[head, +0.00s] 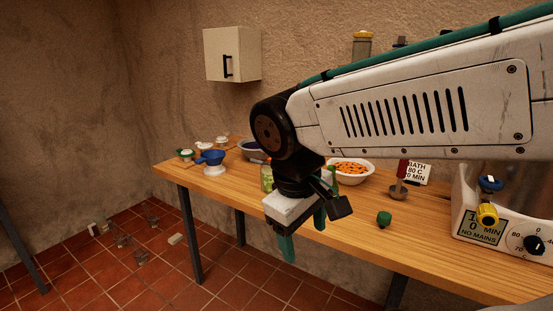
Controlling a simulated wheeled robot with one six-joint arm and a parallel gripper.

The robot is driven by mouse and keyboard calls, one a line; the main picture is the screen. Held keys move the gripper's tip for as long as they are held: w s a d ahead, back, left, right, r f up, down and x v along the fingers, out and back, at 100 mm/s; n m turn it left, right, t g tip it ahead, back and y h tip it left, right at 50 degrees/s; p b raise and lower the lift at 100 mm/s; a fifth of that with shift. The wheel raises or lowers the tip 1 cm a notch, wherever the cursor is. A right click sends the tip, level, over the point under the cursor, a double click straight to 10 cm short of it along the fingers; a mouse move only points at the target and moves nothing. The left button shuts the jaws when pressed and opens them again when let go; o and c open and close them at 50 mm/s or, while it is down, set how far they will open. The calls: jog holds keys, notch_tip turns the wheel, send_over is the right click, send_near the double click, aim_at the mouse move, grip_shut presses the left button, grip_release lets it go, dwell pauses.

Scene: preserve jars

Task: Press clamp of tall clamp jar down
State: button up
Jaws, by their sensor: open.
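My gripper (304,236) hangs in front of the table's front edge, with its green fingers pointing down and spread apart. Nothing shows between them. A glass jar with yellow-green contents (266,178) stands on the table just left of and behind my wrist, partly hidden by it. I cannot tell whether this is the tall clamp jar. No clamp can be made out, and my arm covers much of the table's back.
Clear glassware (122,240) lies on the tiled floor.

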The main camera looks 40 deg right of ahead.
jog(key=w+d+n+g+h, duration=0.1)
jog(key=w+d+n+h, duration=0.35)
jog(key=w+d, duration=0.4)
jog(key=n+t+h, duration=0.8)
jog(key=n+h, duration=0.2)
jog(key=n, duration=0.6)
send_near(256, 161)
jog(key=x, duration=0.5)
jog(key=shift+r, duration=0.15)
jog(key=x, duration=0.7)
jog(key=shift+d, duration=0.2)
jog(key=c, duration=1)
